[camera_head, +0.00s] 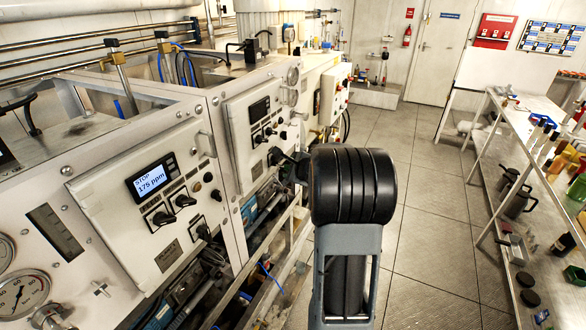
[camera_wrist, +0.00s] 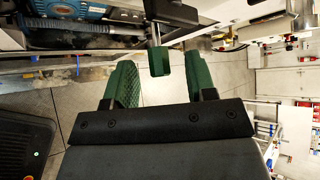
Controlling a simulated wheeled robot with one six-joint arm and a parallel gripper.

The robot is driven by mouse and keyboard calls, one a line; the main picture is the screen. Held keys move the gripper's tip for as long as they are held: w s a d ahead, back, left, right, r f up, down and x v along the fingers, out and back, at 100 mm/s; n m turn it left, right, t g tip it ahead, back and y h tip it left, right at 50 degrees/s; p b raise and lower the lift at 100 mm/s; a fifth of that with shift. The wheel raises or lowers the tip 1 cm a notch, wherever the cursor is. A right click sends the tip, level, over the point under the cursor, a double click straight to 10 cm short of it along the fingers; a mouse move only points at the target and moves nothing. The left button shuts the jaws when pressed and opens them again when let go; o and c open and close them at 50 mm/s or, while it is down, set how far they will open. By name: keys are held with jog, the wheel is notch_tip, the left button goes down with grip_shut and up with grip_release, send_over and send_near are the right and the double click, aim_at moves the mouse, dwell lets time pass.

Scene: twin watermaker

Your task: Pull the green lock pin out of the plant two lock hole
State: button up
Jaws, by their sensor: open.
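In the wrist view, my gripper (camera_wrist: 161,72) is open, with one green finger on each side of a green lock pin (camera_wrist: 159,63). The pin's block-like green head lies between the fingertips, with a visible gap on both sides. A thin metal shank runs from the head up to a dark bracket at the top of the view. The lock hole itself cannot be made out. In the head view, my black arm joint covers most of the gripper, in front of the second white control panel (camera_head: 262,105). The pin cannot be made out there.
A nearer control panel (camera_head: 150,200) with a display reading 175 ppm stands at the left. An open lower frame with pipes runs below the panels. A bench with mugs and tools (camera_head: 515,200) stands at the right. The tiled floor (camera_head: 430,215) between is clear.

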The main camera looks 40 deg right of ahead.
grip_shut()
jog(key=s+d, duration=0.2)
jog(key=s, duration=0.3)
jog(key=shift+s+d+r, duration=0.2)
jog(key=shift+d+r, duration=0.1)
jog(key=shift+d, duration=0.1)
dwell(0.9)
dwell(0.6)
